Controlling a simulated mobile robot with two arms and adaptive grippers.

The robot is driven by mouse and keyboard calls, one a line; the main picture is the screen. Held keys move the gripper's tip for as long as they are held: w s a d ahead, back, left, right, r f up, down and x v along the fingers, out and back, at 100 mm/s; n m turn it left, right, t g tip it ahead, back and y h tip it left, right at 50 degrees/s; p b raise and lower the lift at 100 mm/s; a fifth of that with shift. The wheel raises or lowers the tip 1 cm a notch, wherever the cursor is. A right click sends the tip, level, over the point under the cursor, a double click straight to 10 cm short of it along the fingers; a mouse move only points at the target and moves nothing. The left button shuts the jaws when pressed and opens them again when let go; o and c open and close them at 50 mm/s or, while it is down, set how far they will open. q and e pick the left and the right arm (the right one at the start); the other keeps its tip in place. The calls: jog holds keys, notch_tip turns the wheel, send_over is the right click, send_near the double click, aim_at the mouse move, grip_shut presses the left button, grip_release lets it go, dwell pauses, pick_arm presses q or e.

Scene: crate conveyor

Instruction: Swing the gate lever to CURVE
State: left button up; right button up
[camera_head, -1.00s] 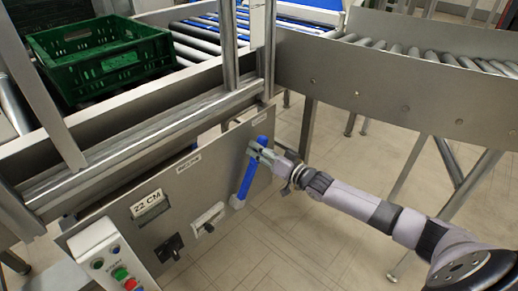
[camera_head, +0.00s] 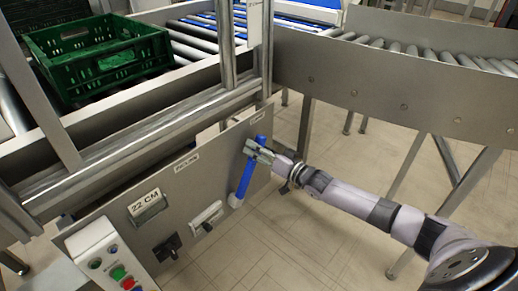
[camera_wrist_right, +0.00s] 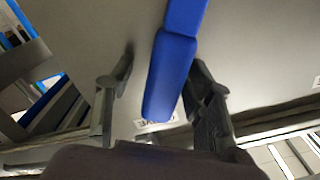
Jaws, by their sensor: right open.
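The gate lever is a blue bar (camera_head: 245,178) on the front of the grey metal panel (camera_head: 176,215). It stands tilted, with its upper end leaning right. My right gripper (camera_head: 257,150) is at the lever's upper end. In the right wrist view, the open fingers of the right gripper (camera_wrist_right: 160,90) stand on either side of the blue lever (camera_wrist_right: 174,75). The right finger is close to the lever, and a gap shows on the left. A small white label (camera_wrist_right: 150,126) near the lever's end is partly hidden. My left gripper is not in view.
A green crate (camera_head: 58,84) sits on the conveyor at the upper left. A control box with coloured buttons (camera_head: 112,262), a 22 CM display (camera_head: 147,204) and a black knob (camera_head: 168,246) are on the panel's left part. A curved roller conveyor (camera_head: 400,85) runs behind my arm.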

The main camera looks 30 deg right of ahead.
jog(key=v, duration=1.2)
dwell(0.5)
